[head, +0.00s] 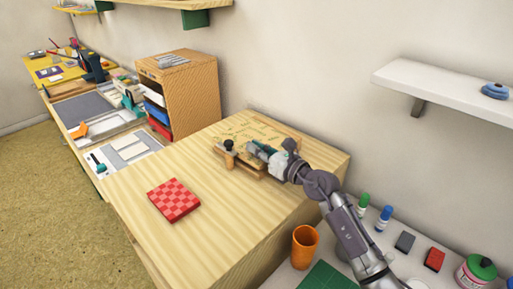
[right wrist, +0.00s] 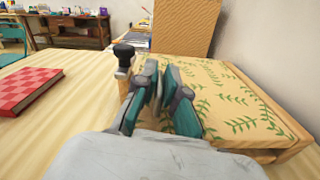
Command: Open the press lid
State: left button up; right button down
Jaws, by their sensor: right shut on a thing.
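The press is a flat wooden block with a pale, green leaf-patterned lid (head: 245,131), at the back of the wooden table. The lid (right wrist: 228,98) lies to the right of my fingers in the right wrist view and looks down and flat. A black knob (head: 228,144) stands at the press's left front corner; it also shows in the right wrist view (right wrist: 124,54). My right gripper (head: 252,149) is at the press's front edge, fingers close together and shut on the lid's edge. The exact contact is hidden by the fingers. My left gripper is not in view.
A red checkered book (head: 173,200) lies on the table's front left. A wooden shelf box (head: 192,94) with coloured trays stands behind the press, near the wall. An orange cup (head: 304,247) stands on the lower white surface at right. The table's front middle is clear.

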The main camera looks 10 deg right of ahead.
jog(key=shift+r+p, duration=0.35)
jog(key=shift+p, duration=0.15)
jog(key=r+m+p, duration=0.1)
jog(key=p, duration=0.1)
jog(key=r+m+p, duration=0.1)
jog(key=p, duration=0.1)
jog(key=d+r+m+p, duration=0.1)
jog(key=r+p, duration=0.1)
jog(key=shift+w+r+p, duration=0.1)
jog(key=shift+w+p, duration=0.25)
jog(key=w+d+r+m+p, duration=0.3)
jog(key=w+d+m+p, duration=0.1)
jog(key=d+m, duration=0.2)
jog(key=w+d+r+m+p, duration=0.3)
jog(key=w+d+m+p, duration=0.1)
jog(key=m, duration=0.4)
jog(key=shift+d+r+p, duration=0.3)
jog(key=shift+d+p, duration=0.2)
jog(key=shift+d, duration=0.65)
